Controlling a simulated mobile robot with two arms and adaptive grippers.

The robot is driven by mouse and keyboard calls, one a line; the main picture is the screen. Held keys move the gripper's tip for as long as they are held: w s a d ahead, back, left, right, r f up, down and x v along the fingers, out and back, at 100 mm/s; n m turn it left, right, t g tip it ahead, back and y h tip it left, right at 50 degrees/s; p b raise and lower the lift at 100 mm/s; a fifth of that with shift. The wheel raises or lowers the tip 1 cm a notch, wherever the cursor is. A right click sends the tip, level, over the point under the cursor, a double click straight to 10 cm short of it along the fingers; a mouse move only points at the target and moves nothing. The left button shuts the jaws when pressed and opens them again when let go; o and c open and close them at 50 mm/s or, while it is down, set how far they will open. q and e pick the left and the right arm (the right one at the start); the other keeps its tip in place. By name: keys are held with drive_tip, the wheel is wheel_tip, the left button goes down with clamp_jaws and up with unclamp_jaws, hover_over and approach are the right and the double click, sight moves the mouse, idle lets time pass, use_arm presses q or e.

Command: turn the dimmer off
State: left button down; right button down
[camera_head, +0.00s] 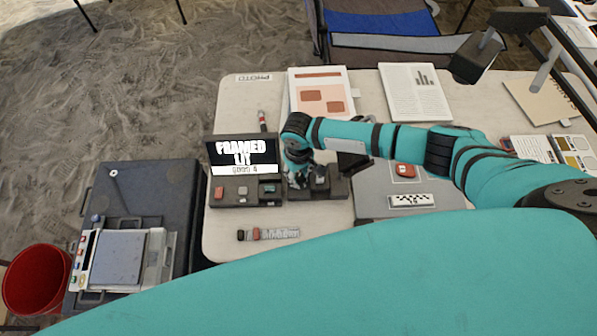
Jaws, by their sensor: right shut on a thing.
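My right gripper (301,180) points down at a dark control base (335,188) just right of the lit screen. It is shut on a small part there, which looks like the dimmer knob. The wrist and fingers cover most of that part, so its setting cannot be read. The screen (243,156) shows large white text, "FRAMED" and "LIT", with a bright band below. My left gripper is not in view.
A button panel (233,193) lies under the screen. A grey board (372,203) with a black-and-white scale strip (411,201) lies right. Printed sheets (416,93) are behind. A dark case (190,175) and red bin (36,280) stand left. My teal arm crosses the table's right side.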

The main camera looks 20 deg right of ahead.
sight(299, 177)
drive_tip(key=n+p, duration=0.1)
drive_tip(key=n, duration=0.2)
drive_tip(key=shift+n, duration=2)
drive_tip(key=shift+w, duration=0.1)
drive_tip(key=c, duration=1.1)
unclamp_jaws()
drive_tip(key=shift+o, duration=0.2)
wheel_tip(299, 177, up, 12)
